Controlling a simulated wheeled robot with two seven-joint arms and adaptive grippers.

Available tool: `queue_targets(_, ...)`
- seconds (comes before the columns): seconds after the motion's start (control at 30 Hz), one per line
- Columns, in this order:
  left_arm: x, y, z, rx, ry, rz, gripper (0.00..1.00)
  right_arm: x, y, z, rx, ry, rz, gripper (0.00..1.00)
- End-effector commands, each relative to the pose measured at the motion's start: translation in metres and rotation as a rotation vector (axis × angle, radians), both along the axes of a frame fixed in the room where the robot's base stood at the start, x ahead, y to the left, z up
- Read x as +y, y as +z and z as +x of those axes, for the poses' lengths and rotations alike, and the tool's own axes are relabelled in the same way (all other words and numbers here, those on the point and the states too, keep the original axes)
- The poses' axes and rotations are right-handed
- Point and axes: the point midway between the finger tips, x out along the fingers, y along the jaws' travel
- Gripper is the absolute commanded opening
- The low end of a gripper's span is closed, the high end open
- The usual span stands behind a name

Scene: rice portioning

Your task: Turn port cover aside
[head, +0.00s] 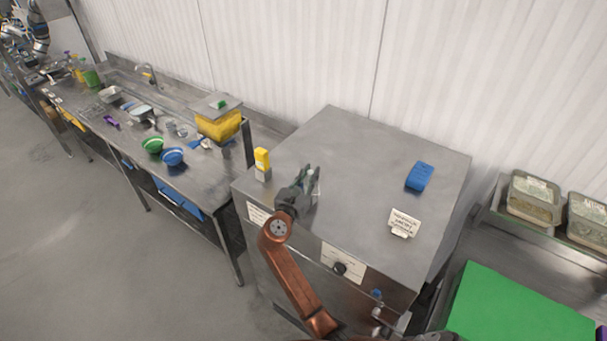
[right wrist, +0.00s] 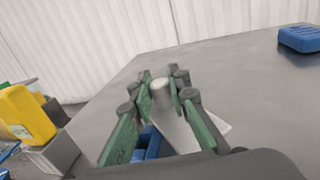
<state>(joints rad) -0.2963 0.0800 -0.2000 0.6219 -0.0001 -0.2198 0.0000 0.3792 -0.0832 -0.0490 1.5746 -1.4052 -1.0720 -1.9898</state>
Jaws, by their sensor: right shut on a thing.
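My right gripper (head: 306,180) is over the front left part of the steel cabinet top (head: 350,150). In the right wrist view, its green-padded fingers (right wrist: 162,98) are around a grey round knob (right wrist: 161,86), shut on it. The knob stands by a pale flat plate, which looks like the port cover (right wrist: 180,134). A blue piece (right wrist: 149,143) shows below, between the fingers, beside the plate. The fingers hide much of the cover, and I cannot tell whether a port is open under it. My left gripper is not in view.
A yellow-topped grey block (head: 262,164) stands close left of the gripper. A blue block (head: 419,176) and a small sign (head: 404,222) are on the cabinet's right side. A green board (head: 520,310) lies at lower right. The back middle of the cabinet top is clear.

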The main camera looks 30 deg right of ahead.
Motion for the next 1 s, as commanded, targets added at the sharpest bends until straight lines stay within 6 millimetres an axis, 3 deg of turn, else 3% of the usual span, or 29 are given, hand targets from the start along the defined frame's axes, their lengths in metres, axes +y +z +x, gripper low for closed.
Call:
queue_targets(0.5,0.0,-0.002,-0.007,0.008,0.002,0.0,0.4,-0.027,0.0,-0.014,0.0,-0.442,0.0,0.0)
queue_targets(1.0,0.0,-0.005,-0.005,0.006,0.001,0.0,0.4,-0.033,-0.001,-0.023,0.002,-0.6,0.002,0.0)
